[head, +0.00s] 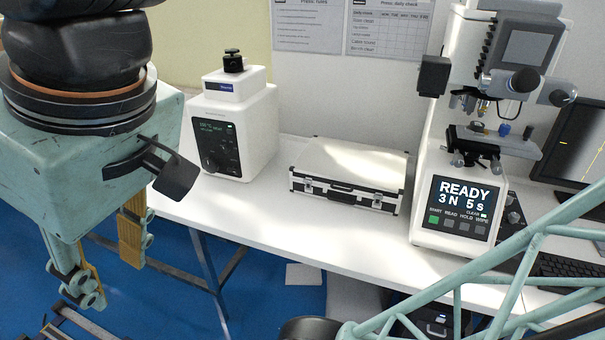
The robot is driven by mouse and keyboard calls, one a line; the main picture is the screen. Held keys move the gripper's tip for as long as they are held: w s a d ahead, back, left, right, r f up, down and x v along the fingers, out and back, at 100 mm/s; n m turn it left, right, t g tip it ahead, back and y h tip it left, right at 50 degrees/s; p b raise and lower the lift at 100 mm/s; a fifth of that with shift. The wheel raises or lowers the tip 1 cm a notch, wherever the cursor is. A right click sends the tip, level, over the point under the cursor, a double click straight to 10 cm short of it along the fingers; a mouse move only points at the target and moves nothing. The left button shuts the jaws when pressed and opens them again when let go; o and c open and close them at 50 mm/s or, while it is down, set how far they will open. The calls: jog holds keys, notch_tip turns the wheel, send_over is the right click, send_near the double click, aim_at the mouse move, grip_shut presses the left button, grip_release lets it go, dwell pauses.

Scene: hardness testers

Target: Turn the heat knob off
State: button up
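A white press-like machine (236,125) stands at the left end of the white table. Its dark front panel has a small lit display (213,128) with text too small to read surely; it seems to include "HEAT". A dark round knob (209,162) sits low on the left of this panel, and its pointer setting is too small to tell. My gripper (108,262) hangs at the left, nearer the camera than the machine, off the table's left front edge. Its two tan-padded fingers are apart with nothing between them. It is not touching the machine or knob.
A white case (350,174) with black edges lies mid-table. A hardness tester (456,185) showing "READY 3N 5s" stands to its right, with a monitor (575,150) and keyboard (565,268) beyond. The table front (290,220) is clear.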

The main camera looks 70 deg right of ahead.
jog(key=w+m+t+p, duration=0.3)
jog(key=w+m, duration=0.2)
jog(key=w, duration=2)
jog(key=w+d+f+m+t+h+p, duration=0.1)
jog(key=w+d+f+m+h, duration=0.15)
jog(key=w+d, duration=0.55)
jog(key=w+d+f+m+t+h+p, duration=0.1)
jog(key=w+d+f+m, duration=0.25)
jog(key=w+d, duration=0.5)
jog(key=w+d+f+m+g+h+p, duration=0.1)
jog(key=w+d+f+m+h, duration=0.3)
jog(key=d, duration=0.6)
jog(key=s+d+f+m+g+h+p, duration=0.1)
jog(key=d+f+m+g+h, duration=0.15)
jog(key=d+f, duration=0.5)
jog(key=s+d+f+m+g+h+p, duration=0.1)
jog(key=s+d+f+m+g+h, duration=0.1)
jog(key=s+d, duration=0.6)
jog(key=s+d+f+m+g+h+p, duration=0.2)
jog(key=s+d+h, duration=0.4)
jog(key=s, duration=0.3)
jog(key=d+f+g, duration=0.1)
jog(key=g, duration=0.1)
jog(key=shift+d+f+g, duration=0.35)
jog(key=shift+f, duration=0.05)
